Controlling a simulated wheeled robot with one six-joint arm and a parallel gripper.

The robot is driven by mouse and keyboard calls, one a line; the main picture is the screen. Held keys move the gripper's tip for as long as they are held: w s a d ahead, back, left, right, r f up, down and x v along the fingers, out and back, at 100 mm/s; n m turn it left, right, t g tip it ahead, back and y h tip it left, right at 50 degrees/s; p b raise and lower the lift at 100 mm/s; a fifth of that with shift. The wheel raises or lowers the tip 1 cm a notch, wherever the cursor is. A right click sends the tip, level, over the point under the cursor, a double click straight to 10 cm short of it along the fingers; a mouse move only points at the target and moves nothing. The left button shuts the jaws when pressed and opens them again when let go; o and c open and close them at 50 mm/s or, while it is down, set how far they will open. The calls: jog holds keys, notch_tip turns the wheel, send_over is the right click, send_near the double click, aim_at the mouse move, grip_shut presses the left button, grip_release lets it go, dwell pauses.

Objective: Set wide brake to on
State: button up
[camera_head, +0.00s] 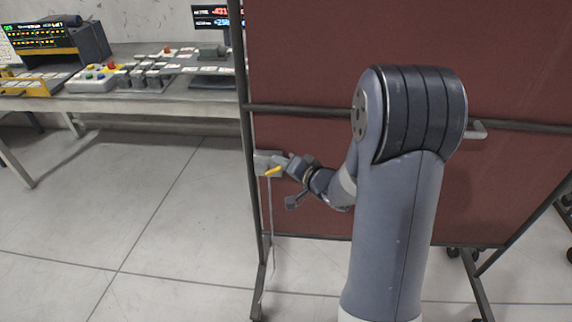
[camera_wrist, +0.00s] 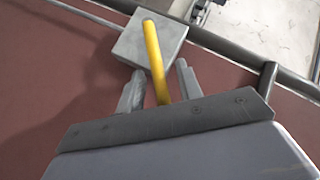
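A yellow lever (camera_head: 273,171) sits on a small grey box (camera_head: 262,158) at the left post of the dark red panel. I take this lever to be the wide brake; no label is readable. In the wrist view the lever (camera_wrist: 154,55) slants across the face of the box (camera_wrist: 140,42), and its lower end lies between my two fingers. My gripper (camera_wrist: 160,69) is open, with a visible gap on each side of the lever. In the head view my gripper (camera_head: 284,166) is small and close to the box, so contact cannot be told there.
The red panel (camera_head: 310,60) stands on a wheeled frame with a horizontal bar (camera_head: 300,110). A thin cable (camera_head: 271,215) hangs below the box. A bench (camera_head: 150,108) with control panels and displays stands at the back left. The floor at left is clear.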

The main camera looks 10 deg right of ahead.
jog(key=shift+s, duration=0.1)
jog(key=p+v, duration=0.1)
jog(key=v, duration=0.9)
jog(key=shift+s+p, duration=0.3)
jog(key=shift+p, duration=0.05)
jog(key=shift+d+r, duration=0.1)
jog(key=shift+d, duration=0.05)
jog(key=shift+c, duration=0.4)
